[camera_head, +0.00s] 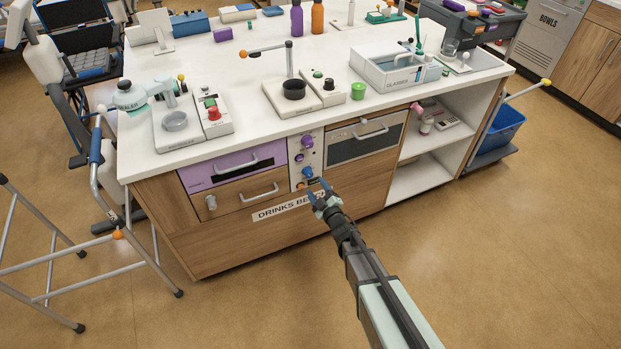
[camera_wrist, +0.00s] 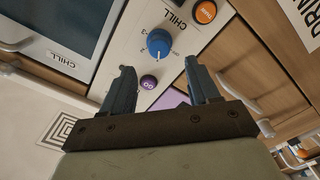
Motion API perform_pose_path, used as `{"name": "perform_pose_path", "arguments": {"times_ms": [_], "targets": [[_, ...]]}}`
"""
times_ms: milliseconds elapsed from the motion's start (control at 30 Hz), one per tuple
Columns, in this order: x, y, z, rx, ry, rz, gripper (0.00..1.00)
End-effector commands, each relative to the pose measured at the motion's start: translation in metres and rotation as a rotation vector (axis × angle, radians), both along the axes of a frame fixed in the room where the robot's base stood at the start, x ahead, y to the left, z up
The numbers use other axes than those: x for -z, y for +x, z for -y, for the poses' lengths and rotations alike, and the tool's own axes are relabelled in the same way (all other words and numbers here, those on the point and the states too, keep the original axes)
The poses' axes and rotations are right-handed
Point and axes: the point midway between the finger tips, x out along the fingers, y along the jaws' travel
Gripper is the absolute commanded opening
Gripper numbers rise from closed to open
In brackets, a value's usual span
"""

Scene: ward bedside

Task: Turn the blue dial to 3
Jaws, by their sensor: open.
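The blue dial (camera_head: 307,172) is low on a white control panel (camera_head: 294,165) on the counter's front. It is larger in the wrist view (camera_wrist: 160,42), under the word CHILL, which looks upside down. Small marks ring it, but I cannot read them all. A light mark shows on its face; I cannot tell which number it points to. My gripper (camera_head: 318,188) is open and empty, just in front of the panel's lower end. In the wrist view its fingers (camera_wrist: 159,70) are spread, with the dial beyond the tips, near the middle of the gap, apparently untouched.
A purple-fronted unit (camera_head: 225,168) is left of the panel and a grey-fronted one with a handle (camera_head: 350,146) right. A walking frame (camera_head: 128,237) stands left. Floor in front is clear.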

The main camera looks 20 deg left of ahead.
Motion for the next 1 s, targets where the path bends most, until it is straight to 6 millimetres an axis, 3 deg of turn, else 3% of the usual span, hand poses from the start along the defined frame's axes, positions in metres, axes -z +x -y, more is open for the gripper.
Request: {"name": "perform_pose_path", "arguments": {"times_ms": [100,400,867,1000], "targets": [[0.001,0.018,-0.016,0.000,0.001,0.001,0.60],[0.000,0.041,-0.041,0.001,0.001,0.000,0.60],[0.000,0.046,-0.045,0.001,0.001,-0.001,0.60],[0.000,0.046,-0.045,0.001,0.001,-0.001,0.47]]}}
